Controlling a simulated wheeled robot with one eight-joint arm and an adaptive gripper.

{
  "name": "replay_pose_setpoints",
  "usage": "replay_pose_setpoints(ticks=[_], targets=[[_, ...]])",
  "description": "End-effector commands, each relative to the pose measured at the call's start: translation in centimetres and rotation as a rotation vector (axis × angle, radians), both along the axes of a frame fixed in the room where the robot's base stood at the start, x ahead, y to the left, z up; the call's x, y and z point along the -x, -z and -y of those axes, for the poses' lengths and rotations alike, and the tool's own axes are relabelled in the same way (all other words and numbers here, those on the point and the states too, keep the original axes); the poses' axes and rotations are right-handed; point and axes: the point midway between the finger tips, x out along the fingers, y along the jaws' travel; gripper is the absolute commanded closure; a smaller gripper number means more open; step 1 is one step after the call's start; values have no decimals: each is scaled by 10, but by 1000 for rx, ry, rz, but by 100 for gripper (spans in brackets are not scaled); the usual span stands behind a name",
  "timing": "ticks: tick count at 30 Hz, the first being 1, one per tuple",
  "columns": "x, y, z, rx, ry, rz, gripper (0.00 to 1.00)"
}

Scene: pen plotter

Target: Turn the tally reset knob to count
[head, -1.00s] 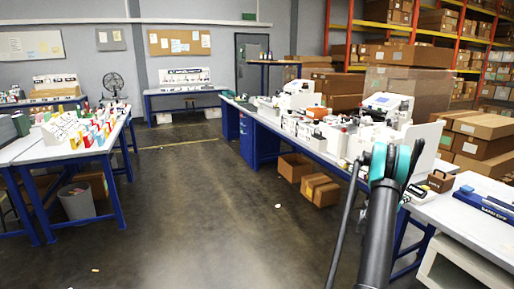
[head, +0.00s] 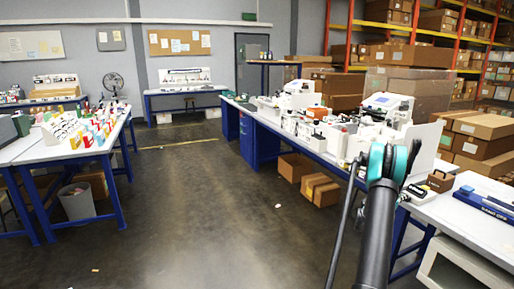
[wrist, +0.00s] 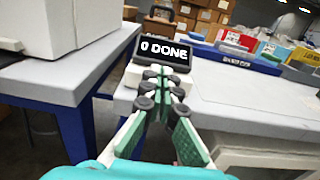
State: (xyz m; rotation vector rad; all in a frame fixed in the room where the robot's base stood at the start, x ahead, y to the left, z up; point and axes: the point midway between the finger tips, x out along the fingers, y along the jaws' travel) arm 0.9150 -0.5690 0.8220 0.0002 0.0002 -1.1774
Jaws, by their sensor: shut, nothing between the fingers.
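In the wrist view a small black display (wrist: 163,51) reads "0 DONE" and stands on the light grey bench top just beyond my fingers. My gripper (wrist: 165,78) points at it, with its green-padded fingers shut and nothing between them. The fingers overlap the lower edge of the display in the picture; I cannot tell whether they touch anything. I cannot make out the tally reset knob in either view. In the head view my arm and its teal joint stand in front of the right bench, and my fingers cannot be made out there.
A large white machine housing (wrist: 75,25) stands at the left in the wrist view. A brown box with a handle (head: 440,181) is behind the display. A blue tray (wrist: 235,58) with colored packs lies to the right. Bare bench top (wrist: 250,100) lies right of my fingers.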

Motion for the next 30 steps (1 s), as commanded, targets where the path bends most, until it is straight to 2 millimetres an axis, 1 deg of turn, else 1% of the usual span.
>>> replay_pose_setpoints(ticks=[10, 22, 30], targets=[[-6, 2, -2, 0, 1, 0, 100], [-7, 2, -3, 0, 1, 1, 100], [-9, -4, -4, 0, 1, 0, 100]])
